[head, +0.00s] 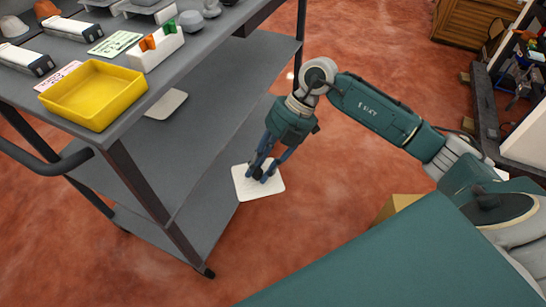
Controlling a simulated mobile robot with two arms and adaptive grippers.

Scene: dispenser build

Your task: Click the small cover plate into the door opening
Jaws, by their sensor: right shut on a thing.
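My right gripper (262,177) points down beside the cart, out over the floor. It is shut on a white, rounded square plate (246,189), which looks like the small cover plate. The fingers hide part of the plate's upper face. A similar pale plate (166,104) shows at the right edge of the cart, by the yellow tray; I cannot tell exactly what it rests on. I cannot make out a door opening in this view. My left gripper is not in view.
The grey cart (226,68) holds a yellow tray (94,94), a white block with orange and green clips (154,48), long white parts (70,29) and cards. A wooden crate (474,18) and a cluttered shelf stand at upper right. Red floor (370,50) is open between.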

